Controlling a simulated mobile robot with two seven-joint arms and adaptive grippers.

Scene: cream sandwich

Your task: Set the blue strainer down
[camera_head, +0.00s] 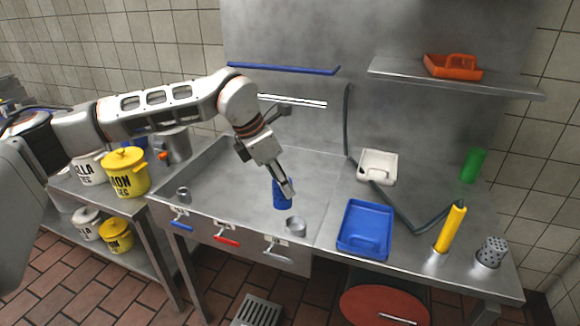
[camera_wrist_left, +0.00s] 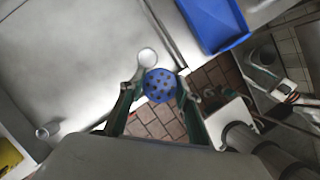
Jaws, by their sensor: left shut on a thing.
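The blue strainer (camera_head: 281,197) is a small blue cylinder in the head view, over the front part of the steel sink counter. In the left wrist view its round, hole-dotted end (camera_wrist_left: 160,85) shows between the fingers. My left gripper (camera_head: 286,187) points down and is shut on it, with a finger covering part of its upper side. My left gripper also shows in the left wrist view (camera_wrist_left: 158,94). The strainer looks roughly upright and held above the surface; the exact gap beneath it is hard to tell. My right gripper is not in view.
A metal cup (camera_head: 296,226) stands just right of and in front of the strainer, and another cup (camera_head: 183,194) stands to the left. A blue tray (camera_head: 365,231), yellow cylinder (camera_head: 451,226) and grey perforated strainer (camera_head: 491,252) are at right. The counter's middle is bare.

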